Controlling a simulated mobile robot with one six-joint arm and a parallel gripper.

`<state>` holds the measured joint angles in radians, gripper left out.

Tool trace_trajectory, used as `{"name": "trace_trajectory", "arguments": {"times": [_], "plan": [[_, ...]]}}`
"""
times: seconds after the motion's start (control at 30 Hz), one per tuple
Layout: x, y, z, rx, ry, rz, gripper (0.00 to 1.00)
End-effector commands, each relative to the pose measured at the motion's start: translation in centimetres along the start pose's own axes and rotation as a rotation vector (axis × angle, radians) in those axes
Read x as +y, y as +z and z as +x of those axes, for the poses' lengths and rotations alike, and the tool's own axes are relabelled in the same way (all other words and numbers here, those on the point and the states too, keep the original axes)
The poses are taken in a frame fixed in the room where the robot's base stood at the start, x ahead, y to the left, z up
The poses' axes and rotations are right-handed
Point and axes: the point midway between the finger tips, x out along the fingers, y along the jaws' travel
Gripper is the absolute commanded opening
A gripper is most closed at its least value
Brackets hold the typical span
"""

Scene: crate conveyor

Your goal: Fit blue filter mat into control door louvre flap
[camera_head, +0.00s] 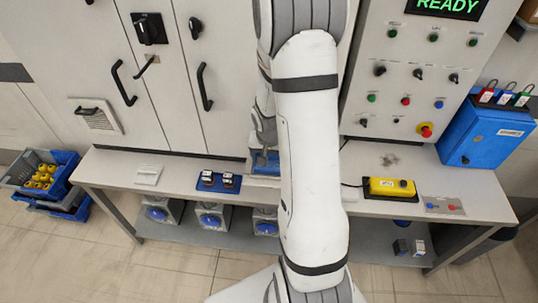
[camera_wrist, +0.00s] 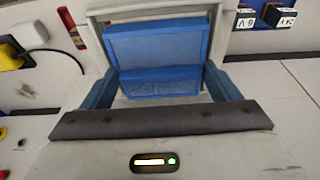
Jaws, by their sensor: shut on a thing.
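My gripper (camera_head: 264,158) is low over the bench, left of my arm, and partly hidden by it. In the wrist view its two blue fingers (camera_wrist: 158,90) are shut on the side edges of a blue-framed filter mat (camera_wrist: 160,82). A second blue-framed panel (camera_wrist: 158,46) shows just beyond it, inside a pale frame or tray (camera_wrist: 228,35); I cannot tell whether the two touch. A little blue shows below the gripper in the head view. The louvre flap (camera_head: 100,123) is on the cabinet front at far left, away from my gripper.
The bench (camera_head: 120,172) holds a white plate (camera_head: 148,175), a blue block tray (camera_head: 218,182) and a yellow box (camera_head: 390,188). A blue case (camera_head: 484,135) stands at right. Cabinet door handles (camera_head: 123,83) jut out above the bench. Crates (camera_head: 40,175) stand on the left floor.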

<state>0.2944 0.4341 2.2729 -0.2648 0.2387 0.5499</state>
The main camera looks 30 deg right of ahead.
Motion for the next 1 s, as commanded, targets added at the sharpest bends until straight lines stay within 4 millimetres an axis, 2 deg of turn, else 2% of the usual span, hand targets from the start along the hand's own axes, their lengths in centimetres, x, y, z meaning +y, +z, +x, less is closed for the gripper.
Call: {"name": "trace_trajectory", "arguments": {"times": [0.77,0.8,1.0], "plan": [[0.1,0.7,1.9,-0.011,0.004,-0.001,0.57],[0.2,0.8,1.9,-0.012,0.005,-0.001,0.84],[0.2,0.8,1.8,-0.012,0.004,-0.001,1.0]]}}
